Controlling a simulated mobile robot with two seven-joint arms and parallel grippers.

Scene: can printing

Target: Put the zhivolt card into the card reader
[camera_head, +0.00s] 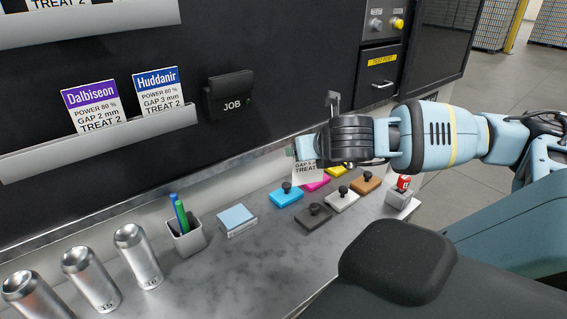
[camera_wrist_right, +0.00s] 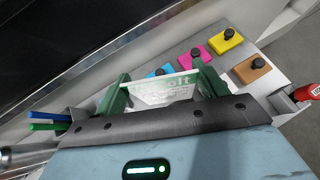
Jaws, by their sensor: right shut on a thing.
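My right gripper (camera_head: 304,148) reaches in from the right above the counter and is shut on a white card (camera_head: 307,173). The card hangs below the fingers, with "GAP" and "TREAT" partly readable in the head view. In the right wrist view the card (camera_wrist_right: 160,90) sits between the two green fingers, and its heading ends in "olt". The gripper hides the rest of the heading. The black card reader (camera_head: 230,96), marked "JOB", is on the dark panel to the left of the gripper and higher in the picture. My left gripper is out of view.
Dalbiseon (camera_head: 94,107) and Huddanir (camera_head: 158,92) cards stand in a grey rack (camera_head: 100,143) left of the reader. The counter holds silver cans (camera_head: 137,255), a pen cup (camera_head: 187,238), a light-blue block (camera_head: 236,219) and several knobbed coloured blocks, including a blue one (camera_head: 286,196).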

